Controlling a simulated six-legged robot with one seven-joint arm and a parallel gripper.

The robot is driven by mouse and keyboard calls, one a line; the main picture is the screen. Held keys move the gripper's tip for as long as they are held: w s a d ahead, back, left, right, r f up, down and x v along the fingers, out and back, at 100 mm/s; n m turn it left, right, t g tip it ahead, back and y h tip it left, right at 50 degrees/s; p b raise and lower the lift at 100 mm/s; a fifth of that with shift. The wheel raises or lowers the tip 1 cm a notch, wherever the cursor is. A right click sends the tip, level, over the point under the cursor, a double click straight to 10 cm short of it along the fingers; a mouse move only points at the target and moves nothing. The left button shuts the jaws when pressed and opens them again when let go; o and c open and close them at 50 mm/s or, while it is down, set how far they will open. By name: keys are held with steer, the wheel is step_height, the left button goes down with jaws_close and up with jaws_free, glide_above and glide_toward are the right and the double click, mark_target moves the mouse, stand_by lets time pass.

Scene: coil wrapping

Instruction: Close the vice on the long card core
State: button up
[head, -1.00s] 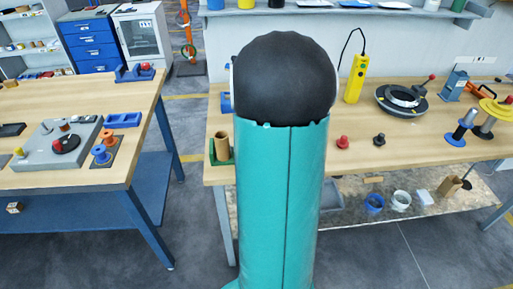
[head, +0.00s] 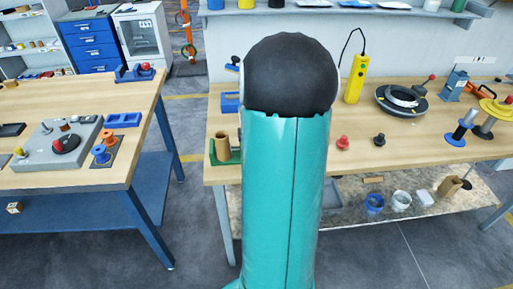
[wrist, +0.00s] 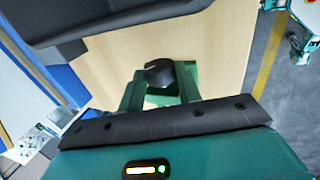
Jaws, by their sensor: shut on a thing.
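The long card core (head: 222,146) is a brown tube, upright at the near left edge of the right bench. It stands in or against a green holder (head: 236,157), which I take to be the vice; its right part is hidden behind my arm. My gripper (wrist: 160,80) shows in the wrist view with its two green fingers on either side of a black knob (wrist: 159,71), shut on it. A green surface (wrist: 165,100) lies below the knob. The card core cannot be made out in the wrist view, and my gripper is hidden in the head view.
Red (head: 343,142) and black (head: 379,139) knobs stand on the right bench (head: 300,165), with a yellow pendant (head: 355,78) and a dark ring (head: 402,100) behind. The left bench (head: 60,178) holds a grey fixture (head: 45,145). Floor shows between the benches.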

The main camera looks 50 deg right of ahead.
steer(key=shift+d+g+y, duration=0.1)
steer(key=shift+g+y, duration=0.3)
steer(key=shift+w+d+g+y, duration=0.15)
steer(key=shift+g+y, duration=0.4)
steer(key=shift+y, duration=0.1)
steer(key=shift+w+d+g+y, duration=0.1)
steer(key=shift+d+g+y, duration=0.05)
steer(key=shift+g+y, duration=0.45)
steer(key=shift+y, duration=0.25)
steer(key=shift+w+d+g+y, duration=0.2)
steer(key=shift+g+y, duration=0.3)
steer(key=shift+g, duration=0.05)
steer(key=shift+d+g+y, duration=0.1)
steer(key=shift+g+y, duration=0.5)
steer(key=shift+y, duration=0.1)
